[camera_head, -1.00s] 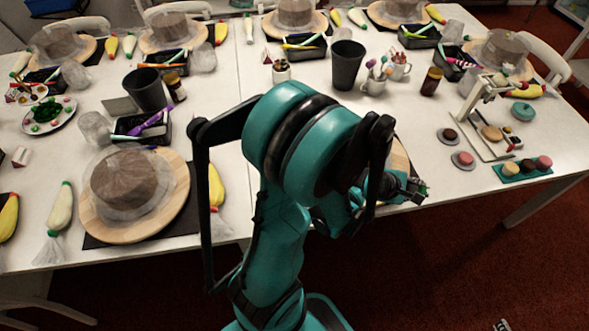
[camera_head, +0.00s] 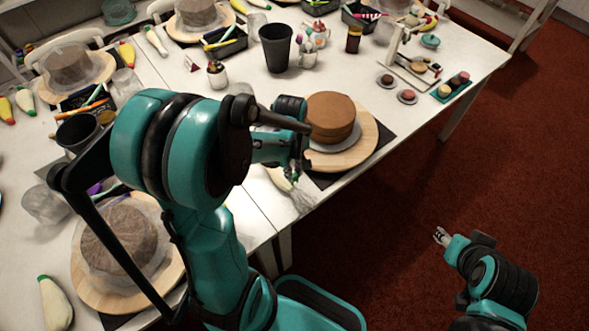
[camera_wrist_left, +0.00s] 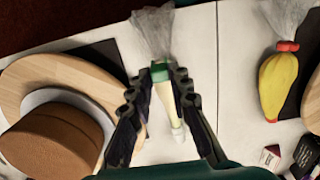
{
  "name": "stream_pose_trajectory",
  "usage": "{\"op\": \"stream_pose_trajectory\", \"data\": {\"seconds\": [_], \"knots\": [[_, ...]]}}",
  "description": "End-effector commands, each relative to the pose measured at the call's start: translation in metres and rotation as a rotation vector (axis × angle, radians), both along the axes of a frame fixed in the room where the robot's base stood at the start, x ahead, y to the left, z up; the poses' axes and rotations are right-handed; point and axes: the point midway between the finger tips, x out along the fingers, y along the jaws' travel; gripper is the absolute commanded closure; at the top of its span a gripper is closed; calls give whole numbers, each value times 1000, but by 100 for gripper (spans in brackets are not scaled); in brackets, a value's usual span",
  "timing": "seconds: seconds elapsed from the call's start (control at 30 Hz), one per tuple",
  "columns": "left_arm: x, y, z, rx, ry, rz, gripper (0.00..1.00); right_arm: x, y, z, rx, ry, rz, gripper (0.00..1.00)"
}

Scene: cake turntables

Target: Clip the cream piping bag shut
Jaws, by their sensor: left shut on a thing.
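The cream piping bag (camera_wrist_left: 166,100) lies on the white table, with its clear plastic top (camera_wrist_left: 153,32) fanned out towards the table edge. A green clip (camera_wrist_left: 160,72) sits at the bag's neck. My left gripper (camera_wrist_left: 160,80) has its fingertips on either side of the clip and is shut on it. In the head view, my left gripper (camera_head: 296,172) is low over the table edge beside the cake, and the bag's plastic top (camera_head: 303,199) shows below it. The clip is hard to make out there. My right gripper (camera_head: 442,236) is over the red floor, away from the table; its jaw state is unclear.
A brown cake (camera_head: 331,117) on a wooden turntable (camera_head: 367,145) stands close to the left gripper. A yellow piping bag (camera_wrist_left: 277,86) with a red clip lies across from it. A black cup (camera_head: 275,48) stands farther back. Bare table lies around the cream bag.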

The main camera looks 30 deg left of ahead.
Motion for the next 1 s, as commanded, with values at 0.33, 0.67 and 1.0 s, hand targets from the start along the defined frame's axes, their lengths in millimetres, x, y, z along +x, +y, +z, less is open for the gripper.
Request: {"op": "stream_pose_trajectory", "data": {"seconds": [0.33,0.67,1.0], "knots": [[0,-1,-26,-1,-2,2,100,0,0,-21,0,0,0,57],[-1,-3,-54,-2,-2,3,100,0,0,-45,0,0,0,57],[-1,-3,-55,-2,-2,3,100,0,0,-45,0,0,0,57]]}}
